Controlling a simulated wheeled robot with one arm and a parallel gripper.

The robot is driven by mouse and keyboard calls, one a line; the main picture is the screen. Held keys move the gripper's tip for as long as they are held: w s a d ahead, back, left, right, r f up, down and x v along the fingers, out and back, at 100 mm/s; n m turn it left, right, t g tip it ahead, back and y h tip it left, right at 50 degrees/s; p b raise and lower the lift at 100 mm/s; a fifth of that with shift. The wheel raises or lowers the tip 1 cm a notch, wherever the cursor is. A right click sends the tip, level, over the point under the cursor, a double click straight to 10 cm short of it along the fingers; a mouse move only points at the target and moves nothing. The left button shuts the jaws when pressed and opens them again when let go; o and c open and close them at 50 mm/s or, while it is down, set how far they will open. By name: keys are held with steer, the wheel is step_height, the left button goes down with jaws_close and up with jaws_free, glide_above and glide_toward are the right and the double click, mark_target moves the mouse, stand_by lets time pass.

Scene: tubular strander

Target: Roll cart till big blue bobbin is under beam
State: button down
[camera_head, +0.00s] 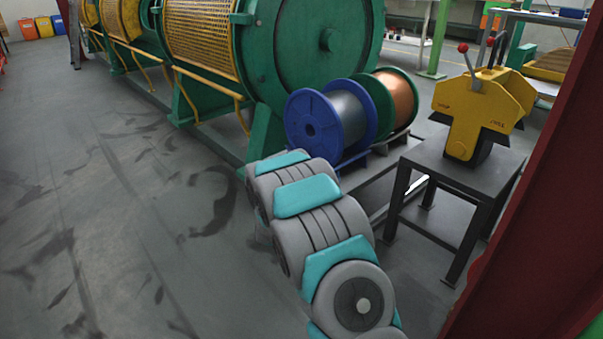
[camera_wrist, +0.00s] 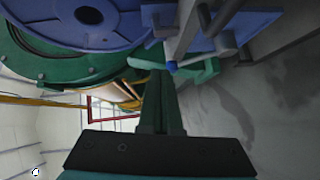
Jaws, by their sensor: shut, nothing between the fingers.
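The big blue bobbin (camera_head: 303,121), wound with grey wire, stands on its rim in front of the green machine in the head view. Its blue flange (camera_wrist: 60,20) fills the top left of the wrist view. A low dark cart or stand (camera_head: 352,160) shows only partly beneath it. In the wrist view my gripper (camera_wrist: 166,72) is shut and empty, near a blue plate with grey rods (camera_wrist: 235,35); whether it touches them I cannot tell. In the head view my arm hides the gripper. No overhead beam can be made out for certain.
A green bobbin with copper wire (camera_head: 398,97) stands behind the blue one. A black table (camera_head: 455,175) with a yellow device (camera_head: 470,110) is at right, beside a dark red post (camera_head: 545,210). The large green strander (camera_head: 325,45) is behind. Floor at left is clear.

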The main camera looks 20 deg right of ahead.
steer(key=shift+n+t+h, duration=0.6)
steer(key=shift+t, duration=0.1)
steer(key=w+d, duration=0.2)
steer(key=w, duration=0.1)
steer(key=w+d+f+b, duration=0.1)
steer(key=w+d, duration=0.2)
steer(key=w, duration=0.1)
steer(key=w+d+b, duration=0.1)
steer(key=w+d, duration=0.2)
steer(key=shift+w+d+f, duration=0.2)
steer(key=shift+w+f, duration=0.15)
steer(key=shift+w+d, duration=0.2)
steer(key=shift+d, duration=0.3)
